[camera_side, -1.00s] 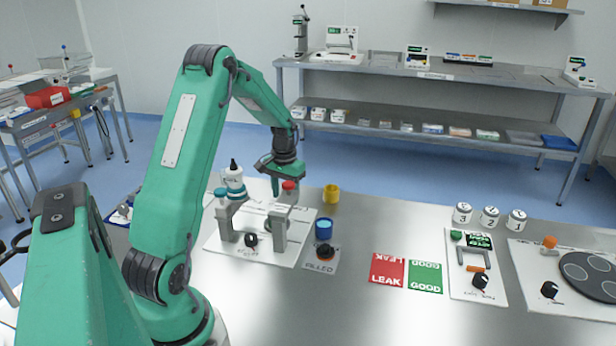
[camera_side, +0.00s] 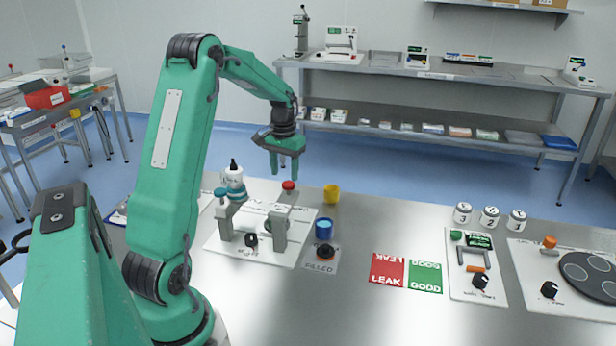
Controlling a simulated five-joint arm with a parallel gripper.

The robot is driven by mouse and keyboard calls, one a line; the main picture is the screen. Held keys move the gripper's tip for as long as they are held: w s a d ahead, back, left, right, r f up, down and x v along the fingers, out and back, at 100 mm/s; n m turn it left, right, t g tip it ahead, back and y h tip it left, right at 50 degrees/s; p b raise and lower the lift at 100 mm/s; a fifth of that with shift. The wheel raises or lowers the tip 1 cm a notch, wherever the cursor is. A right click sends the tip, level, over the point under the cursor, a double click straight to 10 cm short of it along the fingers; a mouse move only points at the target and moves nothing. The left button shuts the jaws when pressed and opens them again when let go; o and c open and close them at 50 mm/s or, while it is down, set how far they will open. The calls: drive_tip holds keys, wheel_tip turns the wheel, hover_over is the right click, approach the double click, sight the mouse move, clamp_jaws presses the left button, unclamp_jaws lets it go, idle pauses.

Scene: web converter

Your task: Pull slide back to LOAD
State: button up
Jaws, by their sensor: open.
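A white bottle (camera_side: 233,176) stands behind the left post. A round green part (camera_side: 268,226) shows between the posts, partly hidden by the right one. I cannot make out which part is the slide, nor a LOAD mark. My gripper (camera_side: 284,173) points down, open and empty, and appears just above the red knob in the picture.
A black knob (camera_side: 251,240) sits at the board's front. The table's front middle is clear.

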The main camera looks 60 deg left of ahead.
drive_tip(key=n, duration=0.6)
drive_tip(key=shift+f, duration=0.1)
idle(0.3)
drive_tip(key=shift+f, duration=0.15)
drive_tip(key=shift+f, duration=3.75)
